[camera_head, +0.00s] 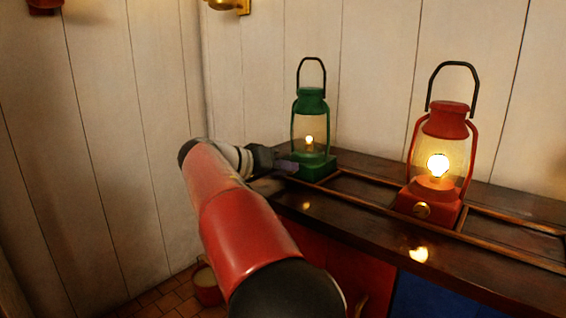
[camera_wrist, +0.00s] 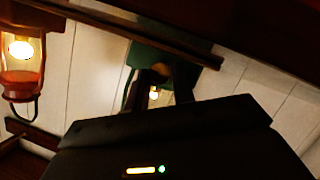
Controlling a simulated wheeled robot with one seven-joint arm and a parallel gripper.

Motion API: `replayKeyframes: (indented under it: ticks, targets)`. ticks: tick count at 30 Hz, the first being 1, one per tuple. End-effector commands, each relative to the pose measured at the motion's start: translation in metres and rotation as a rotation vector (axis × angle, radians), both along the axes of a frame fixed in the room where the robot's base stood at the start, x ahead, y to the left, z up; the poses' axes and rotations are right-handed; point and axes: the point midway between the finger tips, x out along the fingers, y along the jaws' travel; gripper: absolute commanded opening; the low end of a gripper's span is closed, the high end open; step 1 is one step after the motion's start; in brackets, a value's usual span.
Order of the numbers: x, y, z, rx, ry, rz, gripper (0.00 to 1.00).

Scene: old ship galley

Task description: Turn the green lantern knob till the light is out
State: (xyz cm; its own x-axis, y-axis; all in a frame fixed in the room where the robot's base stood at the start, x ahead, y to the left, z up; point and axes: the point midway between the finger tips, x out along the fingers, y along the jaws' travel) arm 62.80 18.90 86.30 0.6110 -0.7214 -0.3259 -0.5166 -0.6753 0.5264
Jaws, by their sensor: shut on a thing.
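The green lantern (camera_head: 311,104) stands upright on the dark wooden counter, and its small bulb (camera_head: 309,139) is lit, a smaller glow than the red lantern's. My gripper (camera_head: 288,164) reaches to the front of the green lantern's base. In the head view my gripper hides the knob. In the wrist view, which is upside down, the brass knob (camera_wrist: 161,70) sits between the two fingers of my gripper (camera_wrist: 163,77), which is shut on it. The green base (camera_wrist: 145,56) shows behind the fingers, and the lit bulb (camera_wrist: 154,93) shows between them.
A red lantern (camera_head: 449,124) with a bright bulb and a brass knob (camera_head: 422,211) stands to the right on the counter (camera_head: 340,215). Raised wooden rails (camera_head: 375,199) divide the counter top. A plank wall is close behind. A small red bucket (camera_head: 207,287) stands on the tiled floor.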

Motion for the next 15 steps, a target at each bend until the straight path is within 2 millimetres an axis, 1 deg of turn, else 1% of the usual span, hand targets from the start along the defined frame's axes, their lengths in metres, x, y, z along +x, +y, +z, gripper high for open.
replayKeyframes:
  ticks: [6,15]
  targets:
    - [0.0006,0.0005,0.0006,-0.057,0.042,0.000,0.02]
    - [0.0005,0.0006,-0.0003,-0.075,0.056,0.000,0.02]
